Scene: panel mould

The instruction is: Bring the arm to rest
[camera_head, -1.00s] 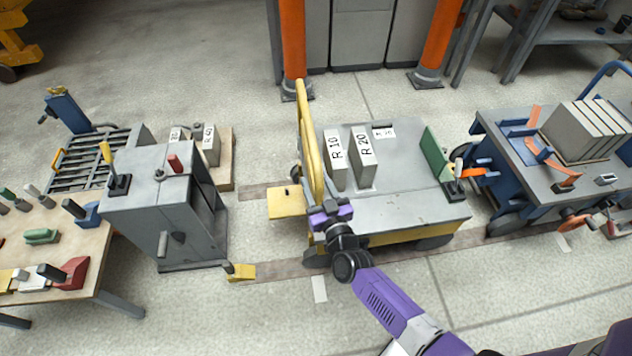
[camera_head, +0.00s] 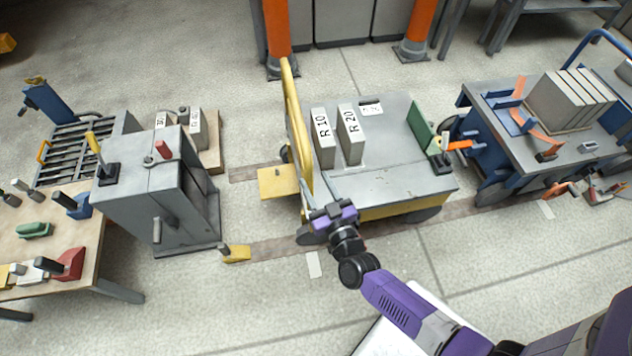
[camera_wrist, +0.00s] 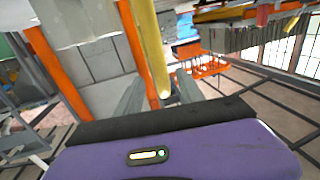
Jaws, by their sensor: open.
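My gripper (camera_head: 322,190) is open, with nothing visible between its fingers. In the head view it is at the front left corner of the yellow-railed cart (camera_head: 405,192), close to the yellow rail (camera_head: 296,125). My purple arm reaches up to it from the lower right. In the wrist view the two grey fingers of my gripper (camera_wrist: 157,95) stand apart, with a yellow bar (camera_wrist: 150,50) showing beyond and between them. I cannot tell whether the gripper touches the rail.
Blocks marked R 10 (camera_head: 323,140) and R 20 (camera_head: 351,135) stand on the cart. A grey machine (camera_head: 160,200) stands to the left, beside a tool table (camera_head: 85,245). A blue cart with slabs (camera_head: 520,165) stands to the right. Open floor lies in front.

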